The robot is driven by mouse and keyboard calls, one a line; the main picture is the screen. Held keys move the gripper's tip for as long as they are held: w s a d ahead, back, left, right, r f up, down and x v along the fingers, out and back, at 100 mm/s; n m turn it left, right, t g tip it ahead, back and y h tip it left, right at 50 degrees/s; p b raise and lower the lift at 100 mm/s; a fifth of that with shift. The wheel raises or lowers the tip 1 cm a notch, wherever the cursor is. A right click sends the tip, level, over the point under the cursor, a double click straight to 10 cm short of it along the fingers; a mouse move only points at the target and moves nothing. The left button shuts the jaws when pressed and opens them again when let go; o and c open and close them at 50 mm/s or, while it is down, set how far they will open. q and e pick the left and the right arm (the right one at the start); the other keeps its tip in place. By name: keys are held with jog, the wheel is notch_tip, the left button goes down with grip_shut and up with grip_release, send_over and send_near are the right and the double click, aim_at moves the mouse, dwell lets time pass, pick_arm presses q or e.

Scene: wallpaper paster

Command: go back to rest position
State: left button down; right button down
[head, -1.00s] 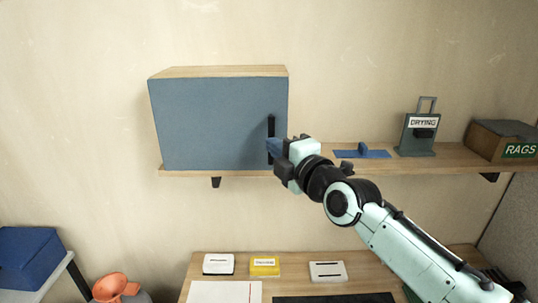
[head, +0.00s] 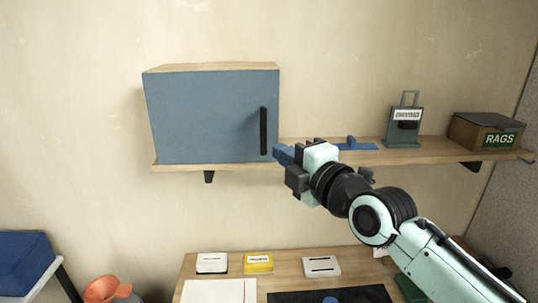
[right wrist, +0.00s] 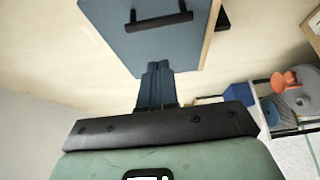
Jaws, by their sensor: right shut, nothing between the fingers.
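My right gripper (head: 283,154) is in the middle of the head view, in front of the wall shelf and just right of the blue cabinet's handle. Its blue fingers are shut with nothing between them, and they also show in the right wrist view (right wrist: 157,85). The blue cabinet (head: 205,115) stands on the shelf with its door closed. Its black handle (head: 263,131) is clear of the fingers. In the right wrist view the cabinet door (right wrist: 150,45) appears beyond the fingertips. My left gripper is not in view.
Below, a wooden table (head: 225,270) carries several small cases. A blue bin (head: 25,260) and an orange funnel (head: 100,289) are at lower left.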

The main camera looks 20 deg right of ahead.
jog(key=s, duration=0.2)
jog(key=s+d, duration=0.1)
jog(key=s, duration=0.1)
jog(key=shift+s+b, duration=0.1)
jog(key=shift+b, duration=0.3)
